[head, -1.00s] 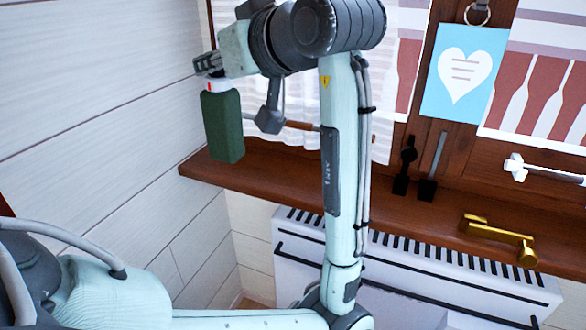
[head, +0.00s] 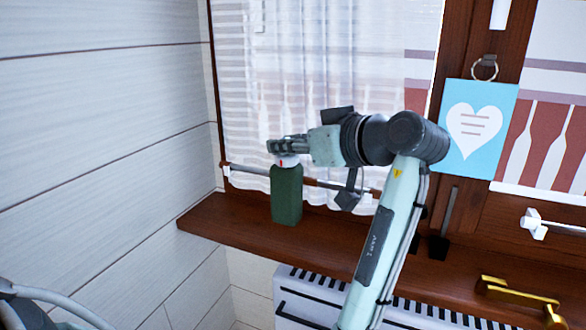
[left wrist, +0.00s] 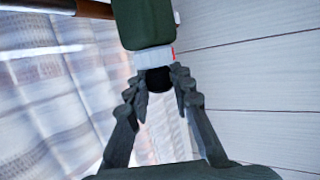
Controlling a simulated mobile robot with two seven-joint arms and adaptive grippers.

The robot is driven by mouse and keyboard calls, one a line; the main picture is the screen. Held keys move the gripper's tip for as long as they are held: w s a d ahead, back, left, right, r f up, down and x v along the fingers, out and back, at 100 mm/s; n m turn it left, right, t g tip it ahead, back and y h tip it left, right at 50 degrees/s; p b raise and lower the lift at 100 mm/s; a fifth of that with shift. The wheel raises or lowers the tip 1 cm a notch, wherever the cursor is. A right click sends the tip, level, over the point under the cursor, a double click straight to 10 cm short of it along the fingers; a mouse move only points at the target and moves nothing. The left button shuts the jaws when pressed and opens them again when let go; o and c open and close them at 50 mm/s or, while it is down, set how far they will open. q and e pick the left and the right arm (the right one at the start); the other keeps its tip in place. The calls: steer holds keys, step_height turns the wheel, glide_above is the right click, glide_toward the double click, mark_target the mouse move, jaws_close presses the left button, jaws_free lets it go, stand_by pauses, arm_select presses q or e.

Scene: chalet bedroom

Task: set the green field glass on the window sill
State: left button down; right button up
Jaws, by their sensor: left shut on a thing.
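The green field glass (head: 286,197) is a dark green upright block with a pale cap and a small red mark at its top. In the left wrist view the green body (left wrist: 143,22) is beyond the fingers (left wrist: 160,80), which close around a dark part below the pale collar. My right gripper is not in view.
A sheer curtain (head: 300,80) and a curtain rod (head: 240,172) are behind the field glass. A white plank wall (head: 100,120) is at left. A brass handle (head: 515,293) lies on the sill at right. A radiator (head: 300,300) is below the sill.

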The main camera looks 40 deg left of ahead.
mark_target(300, 168)
arm_select(q)
steer(key=shift+w+d+f, duration=0.2)
steer(key=shift+w+f, duration=0.15)
steer(key=shift+w, duration=0.05)
step_height(300, 168, down, 3)
steer(key=shift+f, duration=0.45)
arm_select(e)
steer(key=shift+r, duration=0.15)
arm_select(q)
steer(key=shift+f, duration=0.15)
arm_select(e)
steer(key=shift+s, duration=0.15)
arm_select(q)
steer(key=c, duration=1.3)
jaws_free()
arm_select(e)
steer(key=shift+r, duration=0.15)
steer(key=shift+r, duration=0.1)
